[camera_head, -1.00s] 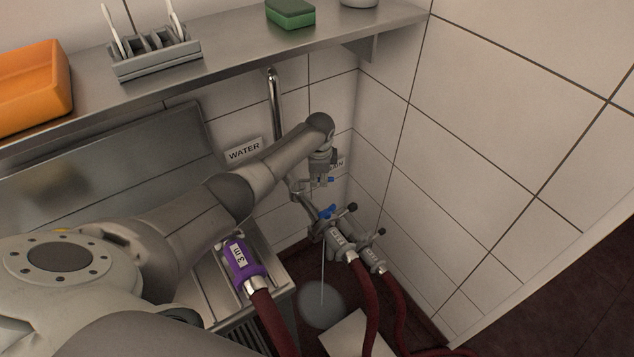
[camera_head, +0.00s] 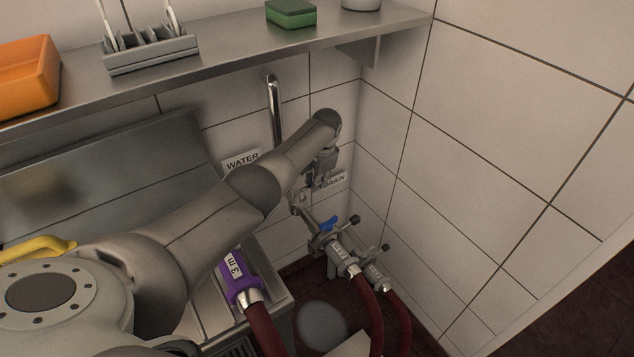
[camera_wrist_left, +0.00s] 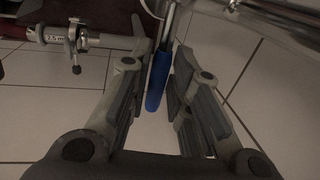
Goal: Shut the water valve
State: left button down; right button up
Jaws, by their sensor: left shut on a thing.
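The water valve's blue lever (camera_wrist_left: 158,80) lies between the fingers of my left gripper (camera_wrist_left: 163,62) in the left wrist view, and the gripper is shut on it. No falling water shows below the fitting. My right gripper is not in view.
A purple hose coupling (camera_head: 238,279) lies by the sink edge, below my left arm. Dark red hoses (camera_head: 370,318) hang from the metal fittings. A steel shelf (camera_head: 225,51) runs above, with an orange tray (camera_head: 27,76), a grey rack (camera_head: 151,54) and a green sponge (camera_head: 290,13).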

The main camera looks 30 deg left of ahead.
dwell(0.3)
pick_arm(q)
jog(key=c, duration=1.3)
grip_release()
jog(key=shift+c, duration=0.2)
jog(key=shift+r, duration=0.1)
notch_tip(320, 180, up, 12)
jog(key=s+d, duration=0.1)
jog(key=d, duration=0.1)
jog(key=shift+f, duration=0.2)
